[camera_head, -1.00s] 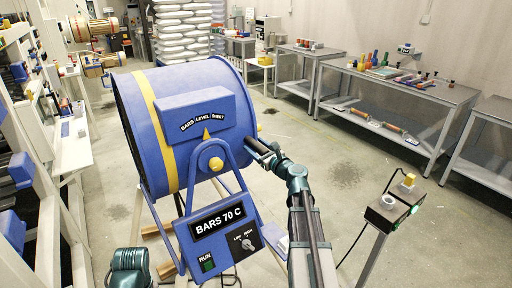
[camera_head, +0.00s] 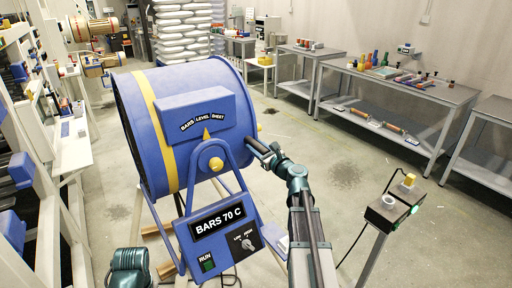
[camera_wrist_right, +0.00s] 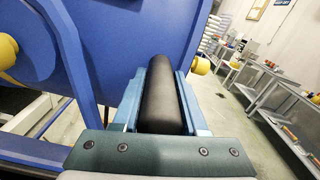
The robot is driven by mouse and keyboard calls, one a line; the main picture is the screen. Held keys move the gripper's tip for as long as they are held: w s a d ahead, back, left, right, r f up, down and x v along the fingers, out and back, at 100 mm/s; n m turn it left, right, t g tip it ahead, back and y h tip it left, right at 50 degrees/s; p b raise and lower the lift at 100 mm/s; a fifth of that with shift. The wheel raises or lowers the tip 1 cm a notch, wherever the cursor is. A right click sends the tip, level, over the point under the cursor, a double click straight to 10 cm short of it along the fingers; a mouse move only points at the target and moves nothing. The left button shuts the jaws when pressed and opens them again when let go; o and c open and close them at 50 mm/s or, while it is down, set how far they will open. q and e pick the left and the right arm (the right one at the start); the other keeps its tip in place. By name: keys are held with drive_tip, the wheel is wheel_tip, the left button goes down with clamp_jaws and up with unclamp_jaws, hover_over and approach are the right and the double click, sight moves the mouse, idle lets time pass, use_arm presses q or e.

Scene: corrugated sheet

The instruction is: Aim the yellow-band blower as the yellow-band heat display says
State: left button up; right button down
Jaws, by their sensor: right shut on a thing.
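The blower (camera_head: 226,90) is a large blue drum with a yellow band (camera_head: 160,130), on a blue stand. Its scale plate (camera_head: 205,119) reads BARS, LEVEL, SHEET, and a yellow pointer (camera_head: 206,134) sits under LEVEL. A black display (camera_head: 223,220) on the stand reads BARS 70 C. My right gripper (camera_head: 260,150) is at the drum's right side; in the right wrist view its blue fingers are shut on a black cylindrical handle (camera_wrist_right: 161,98).
A LOW/HIGH knob (camera_head: 247,243) and a green RUN switch (camera_head: 207,264) are below the display. A post-mounted box (camera_head: 388,212) with a yellow knob and green light stands at right. Workbenches (camera_head: 400,95) line the right wall; white racks stand at left. Open floor lies between.

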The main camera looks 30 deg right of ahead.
sight(246, 155)
idle(0.6)
drive_tip(key=f+m+b, duration=0.2)
drive_tip(key=f+b, duration=0.1)
drive_tip(key=f+m+b, duration=0.1)
drive_tip(key=f+b, duration=0.1)
drive_tip(key=shift+s+a+f, duration=0.1)
drive_tip(key=shift+a+f, duration=0.15)
drive_tip(key=shift+a, duration=0.15)
drive_tip(key=shift+a+f+m+b, duration=0.25)
drive_tip(key=shift+f+m+b, duration=0.3)
drive_tip(key=shift+m+b, duration=0.2)
drive_tip(key=shift+r, duration=0.1)
drive_tip(key=shift+c, duration=2.2)
unclamp_jaws()
drive_tip(key=s+d, duration=0.1)
drive_tip(key=s, duration=1.2)
drive_tip(key=shift+s, duration=0.35)
